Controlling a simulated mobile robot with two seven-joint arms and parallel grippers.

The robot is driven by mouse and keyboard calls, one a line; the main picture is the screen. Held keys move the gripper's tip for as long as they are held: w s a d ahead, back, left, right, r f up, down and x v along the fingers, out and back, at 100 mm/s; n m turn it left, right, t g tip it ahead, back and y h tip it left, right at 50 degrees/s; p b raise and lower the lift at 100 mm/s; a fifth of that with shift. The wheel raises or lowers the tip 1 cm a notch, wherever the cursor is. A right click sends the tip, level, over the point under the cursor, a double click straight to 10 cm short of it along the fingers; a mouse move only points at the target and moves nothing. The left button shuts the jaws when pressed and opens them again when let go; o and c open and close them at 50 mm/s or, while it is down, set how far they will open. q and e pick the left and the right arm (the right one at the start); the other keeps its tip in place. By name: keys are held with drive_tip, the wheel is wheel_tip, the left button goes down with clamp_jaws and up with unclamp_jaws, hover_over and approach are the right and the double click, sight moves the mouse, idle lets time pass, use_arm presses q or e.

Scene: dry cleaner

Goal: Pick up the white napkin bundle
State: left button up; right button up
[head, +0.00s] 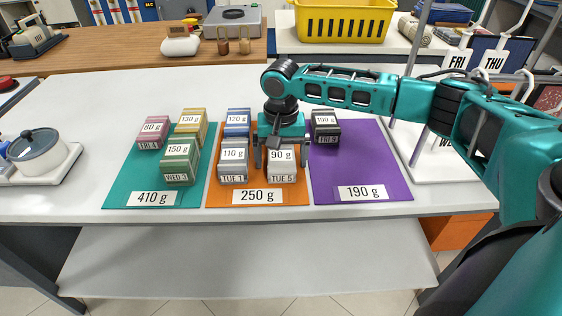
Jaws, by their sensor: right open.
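The white napkin bundle (282,174), labelled 90 g and TUE 5, sits at the front right of the orange mat (224,200). My right gripper (281,158) points down over it. Its jaws are open, with one finger at the left and one at the right of the bundle's upper part. I cannot tell whether the fingers touch it. The gripper body hides what lies just behind the bundle. My left gripper is not in view.
A grey bundle (233,170) stands close left of the gripper, with a blue bundle (237,129) behind. A black bundle (325,136) is close right on the purple mat (372,160). Pink, yellow and green (178,174) bundles sit on the teal mat (120,192).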

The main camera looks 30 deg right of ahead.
drive_tip(key=shift+c, duration=0.3)
drive_tip(key=c, duration=1)
